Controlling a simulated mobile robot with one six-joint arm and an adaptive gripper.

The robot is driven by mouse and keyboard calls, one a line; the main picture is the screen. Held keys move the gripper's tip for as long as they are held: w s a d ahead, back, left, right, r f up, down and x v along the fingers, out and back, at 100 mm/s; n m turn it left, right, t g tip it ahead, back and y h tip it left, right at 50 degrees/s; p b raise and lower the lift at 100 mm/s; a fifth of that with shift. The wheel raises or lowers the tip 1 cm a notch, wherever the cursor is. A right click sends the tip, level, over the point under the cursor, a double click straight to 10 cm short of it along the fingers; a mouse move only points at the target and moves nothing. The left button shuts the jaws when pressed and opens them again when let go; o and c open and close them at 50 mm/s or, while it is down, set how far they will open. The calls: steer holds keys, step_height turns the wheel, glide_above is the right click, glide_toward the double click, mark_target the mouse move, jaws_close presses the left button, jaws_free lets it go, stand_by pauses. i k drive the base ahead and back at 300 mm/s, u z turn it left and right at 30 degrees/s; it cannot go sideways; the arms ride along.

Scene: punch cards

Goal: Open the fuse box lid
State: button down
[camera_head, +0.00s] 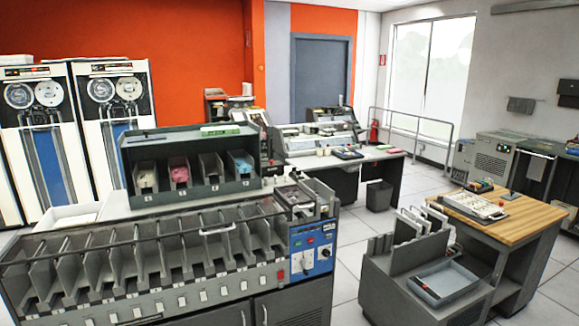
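I cannot make out a thing that is clearly the fuse box. A grey box (521,105) and a dark box (568,88) hang on the right wall, both small and far off. I cannot tell whether either is the fuse box or how its lid stands. My gripper is not in view.
A long grey card sorter (160,292) with several pockets and a blue control panel (312,252) fills the front left. A wood-topped desk (535,222) and a grey card cart (385,290) stand at the right. Tiled floor (345,250) is open between them.

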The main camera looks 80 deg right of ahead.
mark_target(276, 165)
steer(key=u, duration=0.2)
steer(key=k, duration=0.55)
steer(key=z, duration=2.35)
steer(key=i, duration=1)
steer(key=z, duration=0.1)
